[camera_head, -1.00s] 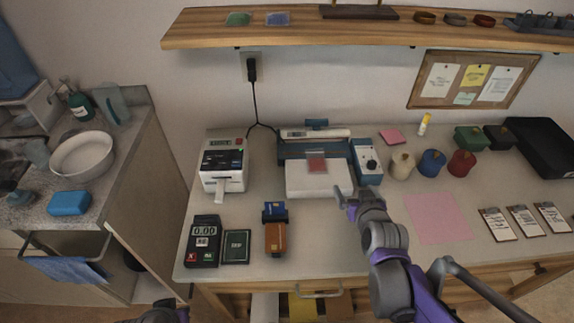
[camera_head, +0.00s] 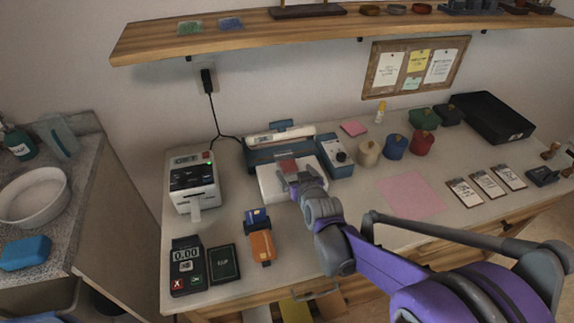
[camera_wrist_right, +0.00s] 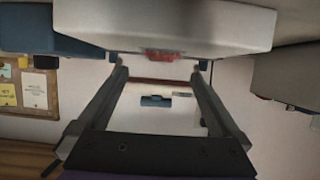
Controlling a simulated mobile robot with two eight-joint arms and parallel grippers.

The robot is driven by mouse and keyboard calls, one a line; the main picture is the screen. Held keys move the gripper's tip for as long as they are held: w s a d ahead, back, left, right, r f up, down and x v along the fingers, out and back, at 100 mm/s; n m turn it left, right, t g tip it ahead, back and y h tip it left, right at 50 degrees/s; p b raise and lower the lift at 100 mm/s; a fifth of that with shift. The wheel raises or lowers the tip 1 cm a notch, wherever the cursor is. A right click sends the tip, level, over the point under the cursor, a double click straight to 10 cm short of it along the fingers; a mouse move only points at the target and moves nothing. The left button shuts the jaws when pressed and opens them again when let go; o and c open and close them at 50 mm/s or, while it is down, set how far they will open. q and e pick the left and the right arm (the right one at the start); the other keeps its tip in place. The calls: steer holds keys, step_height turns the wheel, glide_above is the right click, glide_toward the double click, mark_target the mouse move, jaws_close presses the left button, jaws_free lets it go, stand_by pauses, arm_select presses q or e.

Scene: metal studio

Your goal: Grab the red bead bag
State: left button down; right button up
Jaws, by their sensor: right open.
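The red bead bag (camera_head: 288,165) lies flat on the white platform of the blue and white sealing device (camera_head: 275,187). My right gripper (camera_head: 291,179) is open at the near side of the bag, its fingers partly covering the platform. In the right wrist view the red bag (camera_wrist_right: 160,55) shows as a strip at the platform's edge (camera_wrist_right: 160,25), between and just beyond the open fingertips (camera_wrist_right: 159,73). Nothing is held between the fingers; whether they touch the bag cannot be told. My left gripper is out of view.
A white label printer (camera_head: 192,183) stands left of the device, and a blue box with a dial (camera_head: 337,157) right of it. An orange and blue tool (camera_head: 260,240) lies in front. Beige, blue and red pots (camera_head: 422,142) stand further right. A pink sheet (camera_head: 410,194) covers open counter.

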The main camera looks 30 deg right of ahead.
mark_target(289, 163)
steer(key=x, duration=0.5)
steer(key=shift+w+b, duration=0.1)
steer(key=shift+b, duration=0.3)
steer(key=c, duration=1.4)
steer(key=shift+r, duration=0.15)
